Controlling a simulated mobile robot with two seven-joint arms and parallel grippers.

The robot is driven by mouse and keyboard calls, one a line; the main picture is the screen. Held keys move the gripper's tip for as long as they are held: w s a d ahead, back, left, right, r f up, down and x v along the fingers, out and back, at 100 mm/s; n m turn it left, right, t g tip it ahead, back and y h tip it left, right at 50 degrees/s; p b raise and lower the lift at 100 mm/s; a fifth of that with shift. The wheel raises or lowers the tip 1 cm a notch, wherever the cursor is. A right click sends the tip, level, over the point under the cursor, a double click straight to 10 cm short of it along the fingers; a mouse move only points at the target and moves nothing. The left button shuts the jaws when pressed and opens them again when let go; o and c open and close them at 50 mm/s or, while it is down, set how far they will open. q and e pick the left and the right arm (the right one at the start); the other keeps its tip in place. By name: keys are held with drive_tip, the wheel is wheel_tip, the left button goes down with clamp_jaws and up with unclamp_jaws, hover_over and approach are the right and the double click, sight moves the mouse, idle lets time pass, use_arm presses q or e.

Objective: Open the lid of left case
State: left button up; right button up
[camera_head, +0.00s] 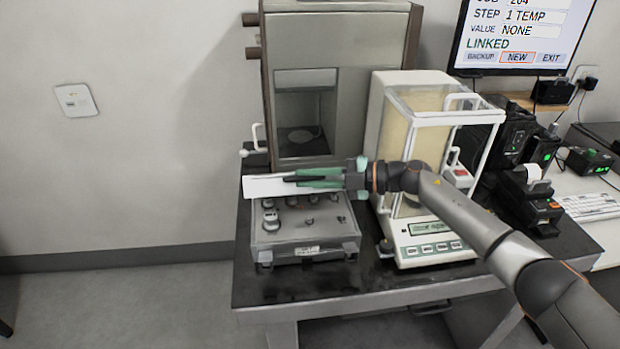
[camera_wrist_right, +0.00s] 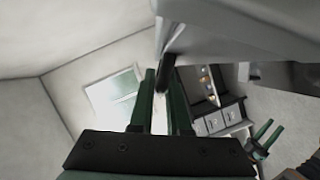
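The left case (camera_head: 308,231) is a grey metal box at the table's left front, with several round metal weights inside. Its lid (camera_head: 262,188) is raised along the back, showing as a pale strip; the lid also shows as a grey-white panel in the right wrist view (camera_wrist_right: 235,32). My right gripper (camera_head: 318,178) reaches in from the right over the case's back. Its green fingers are close together, either side of a dark handle-like piece (camera_wrist_right: 167,79) at the lid's edge. My left gripper (camera_wrist_right: 266,139) is empty, its fingers apart, in the right wrist view.
A glass-sided balance (camera_head: 432,228) stands just right of the case, beneath my right arm. A tall grey cabinet (camera_head: 344,90) stands behind the case. Small black devices (camera_head: 527,200) and a monitor (camera_head: 520,38) are further right. The table (camera_head: 300,288) is bare in front of the case.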

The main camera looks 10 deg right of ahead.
drive_tip(key=o, duration=0.4)
drive_tip(key=shift+o, duration=0.2)
drive_tip(key=shift+r, duration=0.25)
wheel_tip(320, 180, up, 2)
drive_tip(key=shift+r, duration=0.25)
drive_tip(key=s+a+r+p, duration=0.1)
drive_tip(key=s+r, duration=0.9)
drive_tip(key=s, duration=0.4)
drive_tip(key=shift+a, duration=0.35)
